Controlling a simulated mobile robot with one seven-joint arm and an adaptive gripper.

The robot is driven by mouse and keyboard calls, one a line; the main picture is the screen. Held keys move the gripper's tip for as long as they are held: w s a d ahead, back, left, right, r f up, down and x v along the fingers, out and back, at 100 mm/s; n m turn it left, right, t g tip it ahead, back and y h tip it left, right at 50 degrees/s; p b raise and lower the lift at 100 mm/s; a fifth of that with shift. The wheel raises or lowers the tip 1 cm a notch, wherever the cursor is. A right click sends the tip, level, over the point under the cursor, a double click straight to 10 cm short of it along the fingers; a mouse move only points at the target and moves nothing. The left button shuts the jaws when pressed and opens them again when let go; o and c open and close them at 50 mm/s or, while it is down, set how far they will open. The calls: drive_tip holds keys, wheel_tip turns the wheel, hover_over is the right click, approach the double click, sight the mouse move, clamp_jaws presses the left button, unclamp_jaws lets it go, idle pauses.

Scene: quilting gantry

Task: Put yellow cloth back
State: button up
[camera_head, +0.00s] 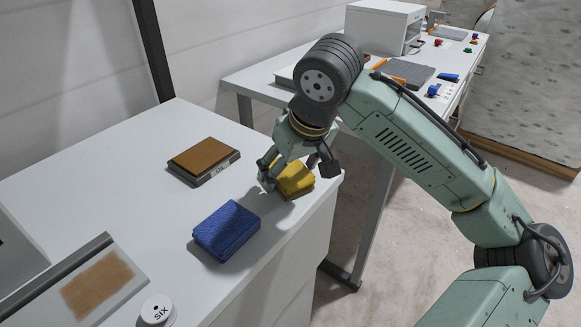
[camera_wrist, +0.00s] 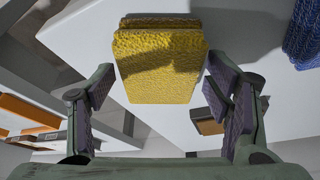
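The yellow cloth (camera_head: 297,179) is a folded, textured block near the right edge of the white table. In the wrist view the yellow cloth (camera_wrist: 160,65) lies between my two fingers, with a shadow across its upper part. My gripper (camera_head: 283,181) points down over it, and my gripper (camera_wrist: 162,75) also shows in the wrist view with its fingers spread wide, one on each side. The fingertips are very close to the cloth's sides. I cannot tell whether they press on it, or whether it rests on the table or is slightly raised.
A blue folded cloth (camera_head: 226,230) lies nearer on the white table (camera_head: 110,170). A brown-topped block (camera_head: 203,160) sits behind it. A framed brown patch (camera_head: 97,286) and a white round tag marked SIX (camera_head: 156,310) are at the front. A second table (camera_head: 262,80) stands behind.

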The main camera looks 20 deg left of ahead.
drive_tip(key=shift+o, duration=0.4)
drive_tip(key=shift+r, duration=0.3)
drive_tip(key=b+v, duration=0.1)
drive_tip(key=v, duration=1)
drive_tip(key=shift+s+d+r, duration=0.15)
drive_tip(key=shift+s+r, duration=0.05)
drive_tip(key=shift+r, duration=0.15)
